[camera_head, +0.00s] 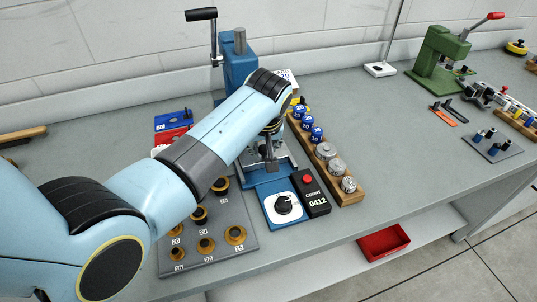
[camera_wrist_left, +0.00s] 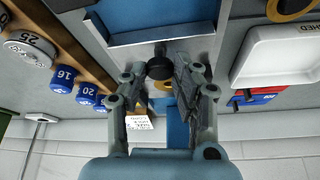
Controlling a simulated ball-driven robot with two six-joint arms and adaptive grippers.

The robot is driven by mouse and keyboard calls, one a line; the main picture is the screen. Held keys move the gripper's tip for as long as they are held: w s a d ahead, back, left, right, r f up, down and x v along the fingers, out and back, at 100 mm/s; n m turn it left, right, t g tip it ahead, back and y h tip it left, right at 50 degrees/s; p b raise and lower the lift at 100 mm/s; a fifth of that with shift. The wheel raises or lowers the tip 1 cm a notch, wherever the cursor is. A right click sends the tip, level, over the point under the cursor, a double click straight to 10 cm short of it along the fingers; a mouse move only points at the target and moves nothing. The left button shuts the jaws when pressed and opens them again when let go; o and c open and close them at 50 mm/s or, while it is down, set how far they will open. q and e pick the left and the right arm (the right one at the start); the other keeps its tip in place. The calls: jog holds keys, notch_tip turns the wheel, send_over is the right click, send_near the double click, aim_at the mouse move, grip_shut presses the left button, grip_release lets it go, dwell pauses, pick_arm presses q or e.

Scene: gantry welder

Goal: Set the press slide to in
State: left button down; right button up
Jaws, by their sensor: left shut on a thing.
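The blue press (camera_head: 240,62) stands at the back centre in the head view, with a black-handled lever (camera_head: 202,14) at its upper left. My left arm covers much of its front. In the left wrist view, a black round knob (camera_wrist_left: 158,69) on a short stem sits below a blue tray-like part (camera_wrist_left: 160,38) of the press. My left gripper (camera_wrist_left: 164,72) is shut on this knob. How far the slide sits in or out cannot be told. My right gripper is not in view.
A wooden rack (camera_head: 349,195) of weights and blue pieces is close on the right. A grey plate with brass rings (camera_head: 240,218) lies left. A green press (camera_head: 437,62) stands further right.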

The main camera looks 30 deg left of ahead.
pick_arm(q)
jog(key=w+a+b, duration=0.1)
jog(key=w+a, duration=0.2)
jog(key=w+a+b, duration=0.1)
jog(key=w+a, duration=0.2)
jog(key=a, duration=0.1)
jog(key=shift+w+f, duration=0.1)
jog(key=shift+f, duration=0.05)
jog(key=shift+w+a+r+b, duration=0.2)
jog(key=shift+a+b, duration=0.05)
jog(key=shift+b, duration=0.1)
jog(key=shift+r, duration=0.1)
jog(key=c, duration=1.3)
grip_release()
jog(key=shift+w, duration=0.1)
jog(key=shift+o, duration=1.4)
jog(key=shift+a, duration=0.1)
